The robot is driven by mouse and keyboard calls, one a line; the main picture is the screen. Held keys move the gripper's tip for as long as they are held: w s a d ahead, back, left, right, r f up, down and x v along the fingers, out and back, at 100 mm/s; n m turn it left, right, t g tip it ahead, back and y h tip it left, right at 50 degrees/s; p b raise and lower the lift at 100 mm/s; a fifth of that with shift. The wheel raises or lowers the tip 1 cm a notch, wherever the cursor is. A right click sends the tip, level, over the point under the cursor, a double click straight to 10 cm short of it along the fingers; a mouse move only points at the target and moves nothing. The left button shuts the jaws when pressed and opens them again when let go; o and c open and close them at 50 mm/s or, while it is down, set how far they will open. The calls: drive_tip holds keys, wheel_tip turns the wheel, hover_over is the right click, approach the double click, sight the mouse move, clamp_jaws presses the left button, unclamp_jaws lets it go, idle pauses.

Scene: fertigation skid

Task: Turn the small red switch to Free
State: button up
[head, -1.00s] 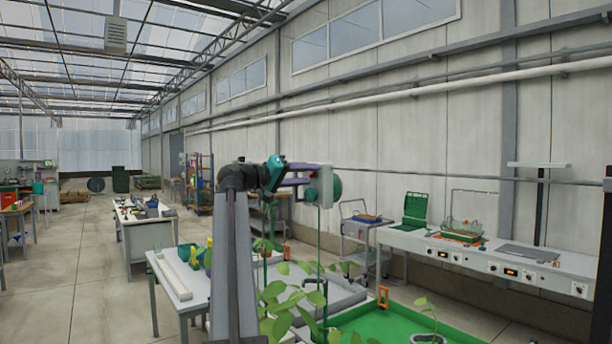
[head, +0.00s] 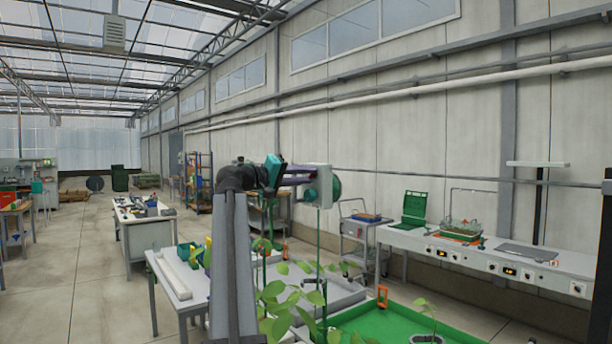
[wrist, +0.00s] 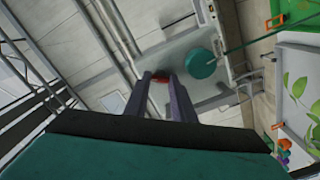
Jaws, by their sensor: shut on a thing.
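The small red switch (wrist: 159,79) shows in the wrist view between the tips of my gripper's two purple-grey fingers. My gripper (wrist: 164,82) is shut on it, and the fingers cover much of it. Its pointer and any markings, such as Free, cannot be read. The switch sits on a pale grey box (wrist: 175,52), with a teal round part (wrist: 201,63) to the right of the fingers. In the head view my gripper (head: 308,173) reaches right to the pale box (head: 324,180), and the switch is hidden there.
Green plants (head: 285,305) stand in front of and below my arm. A green tray (head: 385,322) lies to the lower right. A grey-white bench (head: 470,250) with instruments runs along the right wall. A white table (head: 165,285) stands at left, and the aisle floor beyond is open.

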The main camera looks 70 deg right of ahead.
drive_tip(key=shift+f+n+p, duration=0.15)
drive_tip(key=shift+n+p, duration=4.6)
drive_tip(key=shift+n, duration=3.05)
drive_tip(key=shift+f, duration=0.1)
drive_tip(key=o, duration=1.1)
drive_tip(key=shift+c, duration=0.2)
drive_tip(key=shift+w+a, duration=0.1)
drive_tip(key=shift+a, duration=0.05)
drive_tip(key=b+v, duration=0.4)
drive_tip(key=v, duration=0.9)
drive_tip(key=shift+a+b, duration=0.3)
drive_tip(key=shift+b, duration=0.1)
drive_tip(key=shift+w, duration=0.1)
